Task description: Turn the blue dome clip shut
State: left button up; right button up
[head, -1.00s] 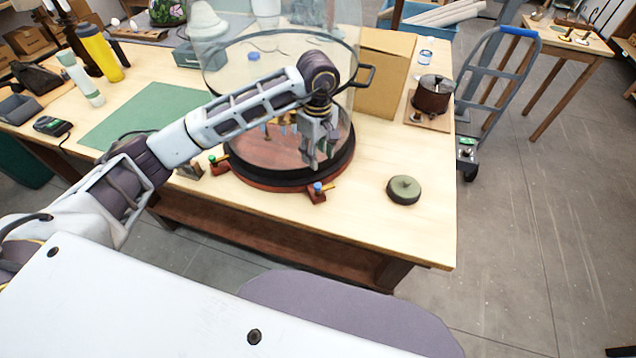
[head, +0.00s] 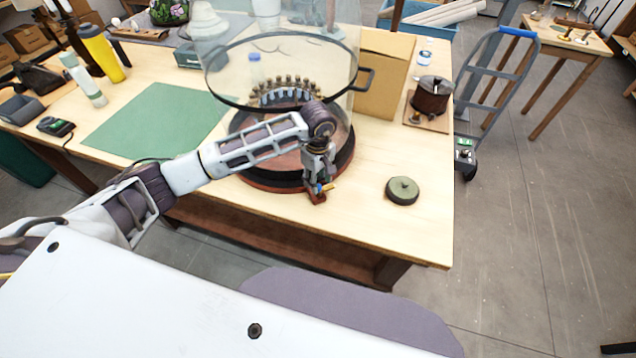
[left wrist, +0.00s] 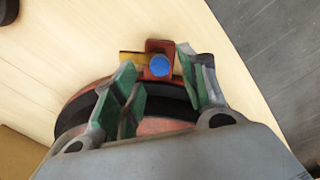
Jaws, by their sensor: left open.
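The blue dome clip (head: 320,188) sits on a small reddish block that juts from the front of the dome's round base. The left wrist view shows its round blue top (left wrist: 159,66) with a brass-coloured lever pointing left. My left gripper (head: 321,181) points down over the clip. Its green-padded fingers (left wrist: 160,85) are open, one on each side of the clip. Whether a finger touches the lever is unclear. The glass dome (head: 330,65) with a dark band and side handle stands on the dark, reddish base (head: 262,176). My right gripper does not show.
A ring of small brass-topped pieces (head: 285,88) stands inside the dome. A round green-grey disc (head: 402,190) lies right of the base. A cardboard box (head: 384,75) stands behind right. The green mat (head: 150,122) lies left.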

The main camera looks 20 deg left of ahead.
aim_at(325, 187)
pick_arm(q)
jog(key=shift+f, duration=1.6)
grip_shut()
